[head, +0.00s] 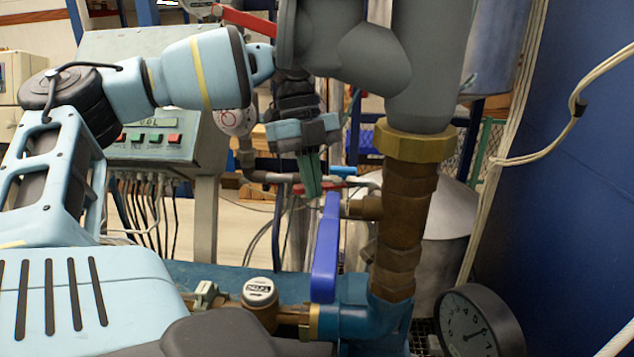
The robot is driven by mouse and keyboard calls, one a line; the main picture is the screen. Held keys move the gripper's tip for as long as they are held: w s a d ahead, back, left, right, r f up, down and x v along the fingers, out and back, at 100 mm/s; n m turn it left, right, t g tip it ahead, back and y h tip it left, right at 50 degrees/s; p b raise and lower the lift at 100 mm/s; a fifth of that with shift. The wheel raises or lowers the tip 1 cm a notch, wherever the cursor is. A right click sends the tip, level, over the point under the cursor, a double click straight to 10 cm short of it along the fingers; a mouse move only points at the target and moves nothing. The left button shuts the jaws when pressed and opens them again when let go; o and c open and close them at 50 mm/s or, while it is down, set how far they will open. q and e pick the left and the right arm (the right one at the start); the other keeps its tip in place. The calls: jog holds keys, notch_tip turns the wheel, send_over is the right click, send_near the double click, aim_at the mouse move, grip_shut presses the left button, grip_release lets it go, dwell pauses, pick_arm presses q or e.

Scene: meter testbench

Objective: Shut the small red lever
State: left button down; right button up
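A small red lever (335,185) shows as a thin red strip behind the fingertips of my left gripper (311,190), mostly covered by them. The gripper points down, with its green fingers close together and no gap visible between them. I cannot tell whether the fingertips touch the lever. My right gripper is not in view.
A blue lever (326,248) hangs upright just below and right of the fingers. A brass pipe (408,215) under a grey casting (355,50) stands right of the gripper. A round meter (260,293) and dial gauge (480,325) sit low. A control panel (150,138) stands behind my arm.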

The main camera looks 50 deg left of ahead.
pick_arm(q)
jog(key=shift+w+a+f, duration=0.1)
jog(key=shift+w+a, duration=0.1)
jog(key=shift+a, duration=0.55)
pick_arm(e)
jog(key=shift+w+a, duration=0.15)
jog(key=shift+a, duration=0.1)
pick_arm(q)
jog(key=shift+w+a, duration=0.1)
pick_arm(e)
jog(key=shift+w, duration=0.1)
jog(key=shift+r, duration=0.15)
